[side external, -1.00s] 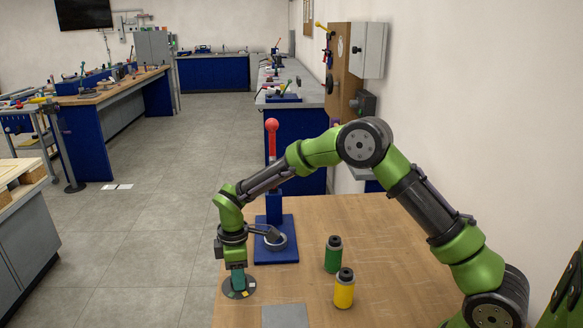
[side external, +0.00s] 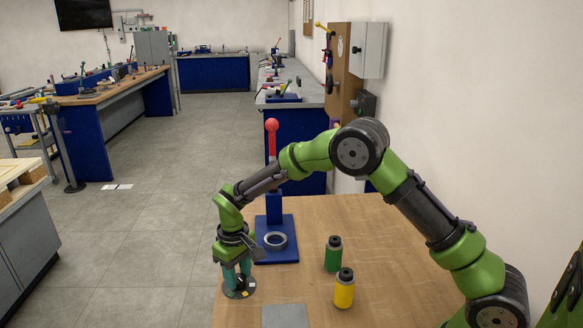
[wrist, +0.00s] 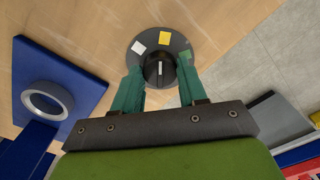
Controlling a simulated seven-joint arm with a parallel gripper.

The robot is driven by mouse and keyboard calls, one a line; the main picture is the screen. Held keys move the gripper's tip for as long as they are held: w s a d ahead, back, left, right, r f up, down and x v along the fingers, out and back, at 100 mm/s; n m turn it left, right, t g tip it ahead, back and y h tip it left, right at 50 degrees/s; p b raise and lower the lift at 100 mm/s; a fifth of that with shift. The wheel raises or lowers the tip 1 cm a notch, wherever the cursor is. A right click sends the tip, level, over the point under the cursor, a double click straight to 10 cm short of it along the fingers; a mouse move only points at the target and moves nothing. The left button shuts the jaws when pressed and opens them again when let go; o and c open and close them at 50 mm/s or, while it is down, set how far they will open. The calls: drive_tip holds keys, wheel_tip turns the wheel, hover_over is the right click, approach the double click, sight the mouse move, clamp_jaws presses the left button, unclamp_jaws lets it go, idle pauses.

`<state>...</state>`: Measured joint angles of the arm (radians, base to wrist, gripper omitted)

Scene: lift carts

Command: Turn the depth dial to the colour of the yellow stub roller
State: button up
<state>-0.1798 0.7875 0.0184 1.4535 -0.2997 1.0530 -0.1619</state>
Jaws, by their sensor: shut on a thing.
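The depth dial is a dark round disc (side external: 240,293) flat on the table's near left corner; it also shows in the wrist view (wrist: 174,48) with white, yellow and green patches on its rim. Its dark central knob (wrist: 160,71) bears a white line that points roughly toward the yellow patch. My gripper (side external: 238,276) reaches down over the dial, and its green fingers (wrist: 160,80) are shut on the knob. The yellow stub roller (side external: 344,291), with a dark top, stands upright on the table, right of the dial.
A green roller (side external: 333,256) stands behind the yellow one. A blue base (side external: 283,255) with a grey ring (side external: 275,240) and a red-topped lever (side external: 272,140) stands behind the dial. A grey plate (side external: 285,316) lies at the front. The table's right part is clear.

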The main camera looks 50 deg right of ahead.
sight(239, 277)
drive_tip(key=shift+m, duration=0.7)
drive_tip(key=o, duration=1.1)
drive_tip(key=shift+c, duration=0.2)
drive_tip(key=shift+r, duration=0.1)
wheel_tip(239, 277, up, 17)
